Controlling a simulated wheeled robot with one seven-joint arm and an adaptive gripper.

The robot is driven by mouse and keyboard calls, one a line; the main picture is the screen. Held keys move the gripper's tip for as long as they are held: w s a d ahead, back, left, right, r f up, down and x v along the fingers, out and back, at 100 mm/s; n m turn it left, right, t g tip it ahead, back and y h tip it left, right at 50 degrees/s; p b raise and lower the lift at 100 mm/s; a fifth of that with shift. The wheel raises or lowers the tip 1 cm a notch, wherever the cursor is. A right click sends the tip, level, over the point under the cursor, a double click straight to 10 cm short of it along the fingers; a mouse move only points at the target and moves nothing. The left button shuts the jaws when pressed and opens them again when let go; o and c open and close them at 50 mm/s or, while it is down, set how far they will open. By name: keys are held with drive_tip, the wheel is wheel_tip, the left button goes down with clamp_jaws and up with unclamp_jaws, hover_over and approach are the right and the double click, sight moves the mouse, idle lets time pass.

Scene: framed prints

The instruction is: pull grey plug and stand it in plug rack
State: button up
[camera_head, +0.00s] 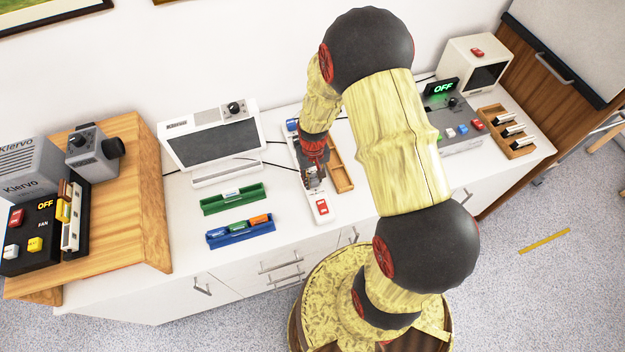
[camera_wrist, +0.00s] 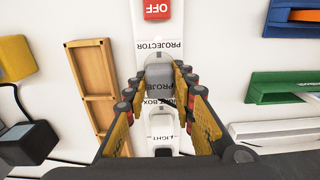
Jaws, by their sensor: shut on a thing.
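The white power strip (camera_head: 322,219) runs under my gripper (camera_head: 313,178) in the head view. In the wrist view the strip (camera_wrist: 176,22) carries a PROJECTOR label and a red OFF switch. My gripper (camera_wrist: 160,100) is shut on the grey plug (camera_wrist: 158,74), which is over the strip between the fingers. I cannot tell whether its pins are in the socket. A white plug (camera_wrist: 161,124) sits just below it in the wrist view. The wooden plug rack (camera_head: 343,180) lies right beside the strip; its visible compartments (camera_wrist: 95,84) look empty in the wrist view.
A green tray (camera_head: 233,198) and a blue tray (camera_head: 241,234) with markers lie left of the strip. A white-framed screen unit (camera_head: 212,143) stands behind them. A grey button console (camera_head: 460,128) and a second wooden rack (camera_head: 507,131) are to the right. Black cables cross the counter.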

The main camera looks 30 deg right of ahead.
sight(313, 179)
clamp_jaws()
drive_tip(key=shift+r+p, duration=2.15)
drive_tip(key=shift+r, duration=0.85)
drive_tip(key=shift+s+r, duration=0.1)
drive_tip(key=shift+s, duration=0.15)
drive_tip(key=w+a+n+b, duration=0.2)
drive_tip(key=w+a+b, duration=0.4)
drive_tip(key=w+a, duration=0.3)
drive_tip(key=shift+w+b, duration=0.25)
drive_tip(key=shift+b, duration=0.05)
